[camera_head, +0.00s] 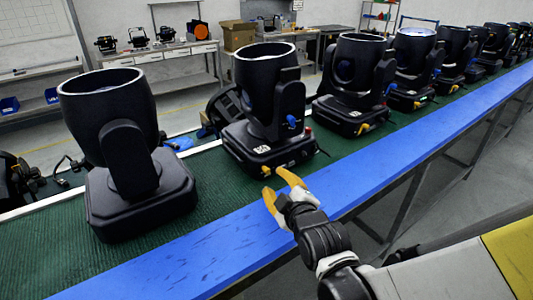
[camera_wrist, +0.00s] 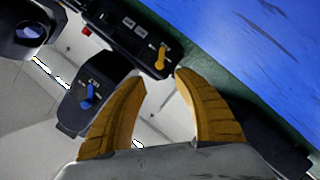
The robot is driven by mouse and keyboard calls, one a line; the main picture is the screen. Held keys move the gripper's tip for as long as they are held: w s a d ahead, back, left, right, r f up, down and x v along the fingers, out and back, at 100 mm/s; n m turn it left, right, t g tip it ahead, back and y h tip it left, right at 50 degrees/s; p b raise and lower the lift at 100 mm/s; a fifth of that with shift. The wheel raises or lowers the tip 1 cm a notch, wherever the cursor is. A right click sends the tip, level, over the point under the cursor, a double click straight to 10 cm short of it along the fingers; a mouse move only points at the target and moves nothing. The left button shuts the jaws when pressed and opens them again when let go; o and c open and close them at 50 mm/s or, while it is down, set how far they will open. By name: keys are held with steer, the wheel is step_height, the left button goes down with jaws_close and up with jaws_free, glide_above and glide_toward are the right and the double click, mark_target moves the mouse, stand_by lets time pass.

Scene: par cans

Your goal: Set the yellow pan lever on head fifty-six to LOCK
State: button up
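A black moving-head fixture (camera_head: 264,100) stands upright on the green mat, just beyond my gripper. Its base (camera_head: 250,155) carries a yellow lever (camera_head: 266,170), and a blue lever (camera_head: 291,121) sits on its yoke arm. In the wrist view the yellow lever (camera_wrist: 161,56) stands on the dark base panel, just ahead of the gap between my fingers. The blue lever (camera_wrist: 89,94) is left of the fingers, beside small white lettering. My gripper (camera_head: 275,181) is open and empty; its yellow fingers also show in the wrist view (camera_wrist: 161,77). The head's number is not legible.
More black fixtures stand in a row on the green mat (camera_head: 60,255), one near left (camera_head: 125,150) and several to the right, some with yellow and blue levers. A blue edge strip (camera_head: 350,195) runs along the front. Benches (camera_head: 170,54) stand behind. A red part (camera_wrist: 86,31) sits on the panel.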

mark_target(267, 171)
steer(key=b+x, duration=0.2)
steer(key=x, duration=0.6)
steer(key=shift+w, duration=0.1)
jaws_close()
